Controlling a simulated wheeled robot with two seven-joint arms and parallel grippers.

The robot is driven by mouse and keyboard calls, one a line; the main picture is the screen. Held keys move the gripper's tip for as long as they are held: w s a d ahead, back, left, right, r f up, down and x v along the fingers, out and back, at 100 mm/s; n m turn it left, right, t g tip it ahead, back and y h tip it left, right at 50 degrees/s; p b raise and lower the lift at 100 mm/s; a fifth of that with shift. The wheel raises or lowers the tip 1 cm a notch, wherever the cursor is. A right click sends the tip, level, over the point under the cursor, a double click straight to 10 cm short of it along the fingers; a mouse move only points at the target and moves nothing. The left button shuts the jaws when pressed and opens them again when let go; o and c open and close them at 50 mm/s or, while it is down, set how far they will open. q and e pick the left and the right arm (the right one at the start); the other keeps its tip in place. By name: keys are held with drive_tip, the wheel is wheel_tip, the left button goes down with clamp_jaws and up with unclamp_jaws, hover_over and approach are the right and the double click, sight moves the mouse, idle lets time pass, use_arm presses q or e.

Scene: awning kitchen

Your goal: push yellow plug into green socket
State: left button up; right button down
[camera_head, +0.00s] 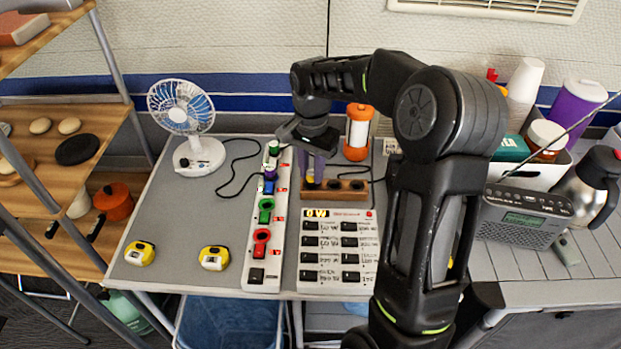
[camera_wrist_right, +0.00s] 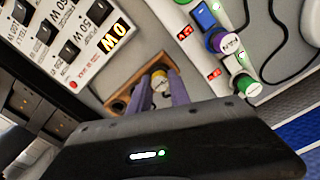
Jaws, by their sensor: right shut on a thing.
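My right gripper (camera_head: 318,172), with purple fingers, is shut on the yellow plug (camera_wrist_right: 160,82) over the left end of a wooden holder (camera_head: 343,195). In the head view only a little yellow shows between the fingers. I cannot tell whether the plug still sits in the holder. The white power strip (camera_head: 257,262) stands left of the gripper. It carries a green socket piece (camera_head: 266,204) and a red one (camera_head: 261,236). A purple-topped piece (camera_wrist_right: 222,42) and a green and white piece (camera_wrist_right: 247,85) are at its far end. My left gripper is not in view.
A white panel of switches (camera_head: 338,264) with a "0 W" display lies in front of the holder. A fan (camera_head: 186,115), two yellow tape measures (camera_head: 214,257), an orange-capped bottle (camera_head: 358,132) and a radio (camera_head: 521,220) stand around. The table's left part is mostly clear.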

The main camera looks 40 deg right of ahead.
sight(312, 172)
drive_tip(key=shift+r+p, duration=1.05)
drive_tip(key=shift+r, duration=0.45)
drive_tip(key=shift+r, duration=0.1)
drive_tip(key=shift+r, duration=0.2)
wheel_tip(312, 172, up, 3)
drive_tip(key=p, duration=0.3)
drive_tip(key=shift+r, duration=0.1)
drive_tip(key=shift+w+a+f+b, duration=0.2)
drive_tip(key=shift+a+f+b, duration=0.4)
drive_tip(key=shift+a, duration=1.4)
drive_tip(key=shift+w+a+f+b, duration=0.2)
drive_tip(key=shift+a+f+b, duration=0.4)
drive_tip(key=shift+a, duration=1.45)
drive_tip(key=shift+w+a+f+b, duration=0.2)
drive_tip(key=shift+a+f+b, duration=0.4)
drive_tip(key=shift+a, duration=1.4)
drive_tip(key=shift+f, duration=0.15)
drive_tip(key=shift+f+b, duration=0.3)
